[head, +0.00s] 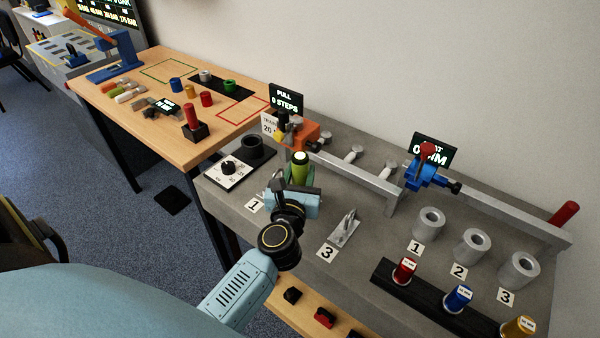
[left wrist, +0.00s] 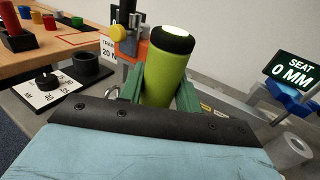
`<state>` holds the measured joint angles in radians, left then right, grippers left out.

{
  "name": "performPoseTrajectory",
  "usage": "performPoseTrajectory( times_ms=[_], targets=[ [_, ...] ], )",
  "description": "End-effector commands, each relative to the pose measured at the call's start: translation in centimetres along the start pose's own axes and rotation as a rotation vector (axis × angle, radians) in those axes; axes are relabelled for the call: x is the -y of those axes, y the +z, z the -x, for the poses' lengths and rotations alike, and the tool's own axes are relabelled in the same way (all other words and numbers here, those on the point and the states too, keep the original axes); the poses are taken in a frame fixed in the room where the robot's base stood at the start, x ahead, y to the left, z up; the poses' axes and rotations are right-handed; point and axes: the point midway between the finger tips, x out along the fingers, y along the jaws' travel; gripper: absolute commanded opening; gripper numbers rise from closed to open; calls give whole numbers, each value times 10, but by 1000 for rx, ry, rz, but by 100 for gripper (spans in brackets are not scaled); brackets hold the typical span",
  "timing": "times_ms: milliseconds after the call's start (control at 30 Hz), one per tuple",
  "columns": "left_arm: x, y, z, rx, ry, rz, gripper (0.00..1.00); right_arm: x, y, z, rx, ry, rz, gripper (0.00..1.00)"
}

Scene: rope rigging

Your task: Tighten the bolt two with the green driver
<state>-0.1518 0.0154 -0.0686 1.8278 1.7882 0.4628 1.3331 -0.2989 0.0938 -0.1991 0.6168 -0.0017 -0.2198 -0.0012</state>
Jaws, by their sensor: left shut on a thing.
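The green driver (head: 300,165) stands roughly upright, its dark-rimmed cap with a pale top facing up. My left gripper (head: 299,187) is shut on it, over the front left of the grey bench. In the left wrist view the green driver (left wrist: 167,66) sits between the green fingers, and its lower end is hidden by the gripper. Bolt two does not show; my gripper and arm cover the area between card 1 (head: 254,204) and card 3 (head: 327,253). I cannot tell whether the driver touches the bolt. My right gripper is out of view.
A dial plate (head: 231,173) and a dark round holder (head: 254,149) lie left of my gripper. Behind it are an orange block (head: 300,133) and a metal rail (head: 357,178). A small metal bracket (head: 344,229) is close on the right. Grey cylinders (head: 429,222) stand farther right.

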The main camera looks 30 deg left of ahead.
Motion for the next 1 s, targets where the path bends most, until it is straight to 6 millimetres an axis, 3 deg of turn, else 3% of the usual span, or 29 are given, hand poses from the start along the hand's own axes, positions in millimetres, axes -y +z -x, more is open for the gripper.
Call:
performPoseTrajectory(
  times_ms=[1000],
  targets=[
    [0,-11,0,3,0,0,2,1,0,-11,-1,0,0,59]
  ],
)
